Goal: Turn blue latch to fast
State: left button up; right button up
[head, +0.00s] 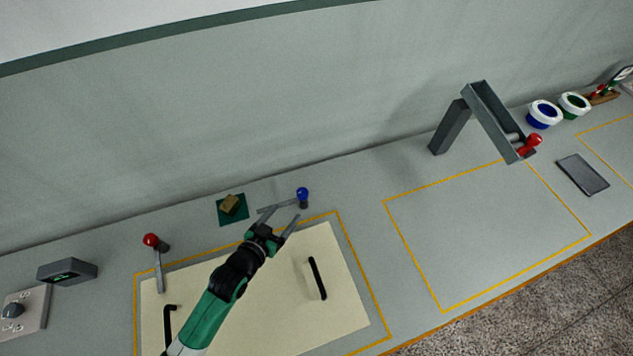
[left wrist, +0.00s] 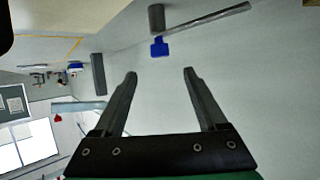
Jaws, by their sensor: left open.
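The blue latch (head: 302,191) has a round blue knob on a short grey post, with a flat grey bar reaching left from it, behind the cream panel. In the left wrist view the blue knob (left wrist: 159,47) shows beyond the fingertips, with the grey bar running to the right. My left gripper (head: 283,215) is open and empty, just in front of the latch, its fingers pointing towards it. The knob appears roughly centred between the fingers in the wrist view (left wrist: 160,73), apart from them. My right gripper is not in view.
A red-knobbed latch (head: 151,240) stands at the left, its bar pointing towards the front. A cream panel (head: 335,260) with black handles lies below my arm. A green pad (head: 222,216) with a yellowish block is near the latch. A grey chute (head: 490,115) stands at the right.

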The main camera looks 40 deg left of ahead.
aim_at(302, 192)
pick_arm(q)
jog(key=b+x, duration=0.4)
jog(key=x, duration=0.7)
jog(key=shift+w+a+r, duration=0.1)
jog(key=shift+w, duration=0.45)
grip_shut()
dwell(0.7)
